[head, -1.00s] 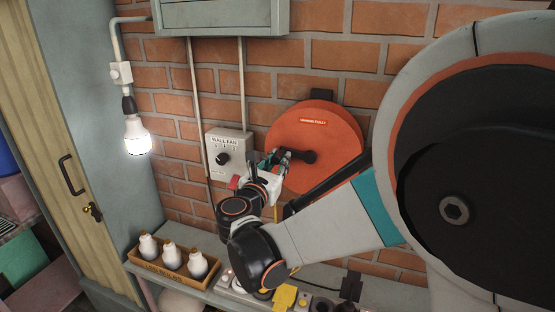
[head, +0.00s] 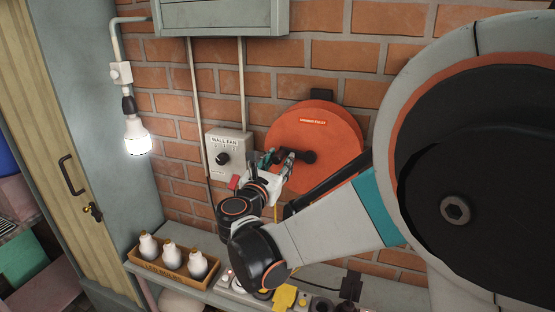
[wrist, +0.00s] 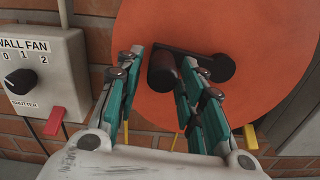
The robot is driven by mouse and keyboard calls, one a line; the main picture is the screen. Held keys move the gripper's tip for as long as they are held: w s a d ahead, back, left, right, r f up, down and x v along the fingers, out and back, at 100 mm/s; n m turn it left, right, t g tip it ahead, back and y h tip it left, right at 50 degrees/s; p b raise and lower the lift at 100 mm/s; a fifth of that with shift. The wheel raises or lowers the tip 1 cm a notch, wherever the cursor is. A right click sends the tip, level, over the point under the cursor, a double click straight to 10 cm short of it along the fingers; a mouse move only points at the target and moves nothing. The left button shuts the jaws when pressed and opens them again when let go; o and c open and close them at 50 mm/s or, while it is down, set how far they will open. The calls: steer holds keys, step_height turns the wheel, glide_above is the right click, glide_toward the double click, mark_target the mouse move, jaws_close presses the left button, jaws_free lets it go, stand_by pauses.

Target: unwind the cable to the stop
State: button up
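The orange cable reel (head: 335,145) is fixed to the brick wall and also fills the upper wrist view (wrist: 255,30). Its label is partly legible and seems to read "unwind fully". My gripper (head: 279,157) is at the reel's left part. In the wrist view its teal fingers (wrist: 163,62) are spread apart, with the handle between them, nearer the right finger. Contact cannot be told. Thin yellow strands (wrist: 175,142) show below the reel.
A wall-fan switch box (head: 228,155) with a dark knob is just left of my gripper, with a red tab (wrist: 54,122) below it. A lit bulb (head: 137,137) hangs farther left. A shelf below holds a bulb tray (head: 165,275) and a yellow item (head: 284,297).

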steer(key=shift+s, duration=0.1)
steer(key=v, duration=0.7)
steer(key=shift+s, duration=0.15)
steer(key=shift+a, duration=0.1)
